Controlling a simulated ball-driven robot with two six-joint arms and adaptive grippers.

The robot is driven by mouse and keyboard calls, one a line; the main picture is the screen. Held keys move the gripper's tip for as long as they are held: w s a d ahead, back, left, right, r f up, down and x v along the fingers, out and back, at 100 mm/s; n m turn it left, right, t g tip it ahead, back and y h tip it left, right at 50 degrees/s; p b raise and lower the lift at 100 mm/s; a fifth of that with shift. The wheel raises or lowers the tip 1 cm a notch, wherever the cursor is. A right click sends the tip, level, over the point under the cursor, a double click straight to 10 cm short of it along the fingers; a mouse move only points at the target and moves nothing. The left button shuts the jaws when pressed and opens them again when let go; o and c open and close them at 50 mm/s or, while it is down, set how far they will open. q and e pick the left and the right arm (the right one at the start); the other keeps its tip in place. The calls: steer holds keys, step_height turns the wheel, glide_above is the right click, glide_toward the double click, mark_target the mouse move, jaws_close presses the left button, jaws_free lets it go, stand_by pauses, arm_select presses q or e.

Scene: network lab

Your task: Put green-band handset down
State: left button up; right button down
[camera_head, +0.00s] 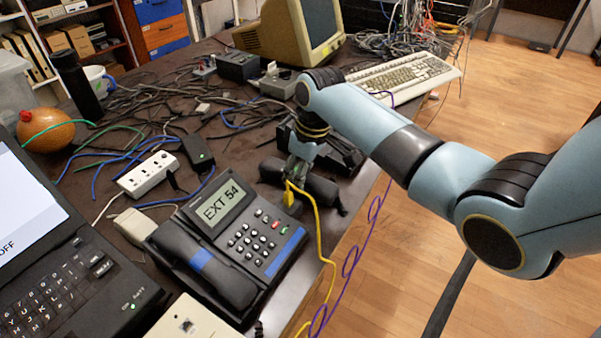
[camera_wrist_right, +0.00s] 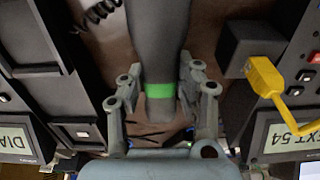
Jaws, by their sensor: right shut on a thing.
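The green-band handset (camera_wrist_right: 158,40) is dark grey with a bright green band (camera_wrist_right: 160,90). In the right wrist view it lies lengthwise between the two fingers of my right gripper (camera_wrist_right: 160,78), which is shut on it around the band. In the head view my right gripper (camera_head: 299,168) points down over the dark handset (camera_head: 320,188), at the table's right side beside the EXT 54 phone. I cannot tell whether the handset touches the table. My left gripper is not in view.
The EXT 54 phone (camera_head: 240,228) carries its own blue-band handset (camera_head: 205,262). Another dark phone (camera_head: 345,157) is partly hidden behind my right arm. A yellow cable (camera_head: 323,235) and purple cable (camera_head: 352,258) hang by the table edge. A white power strip (camera_head: 148,175) and tangled cables crowd the left.

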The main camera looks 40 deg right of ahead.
mark_target(309, 177)
steer(key=c, duration=0.9)
jaws_free()
steer(key=shift+c, duration=0.2)
step_height(309, 177, up, 12)
steer(key=s+p, duration=0.1)
steer(key=s, duration=0.1)
steer(key=shift+d+p, duration=0.4)
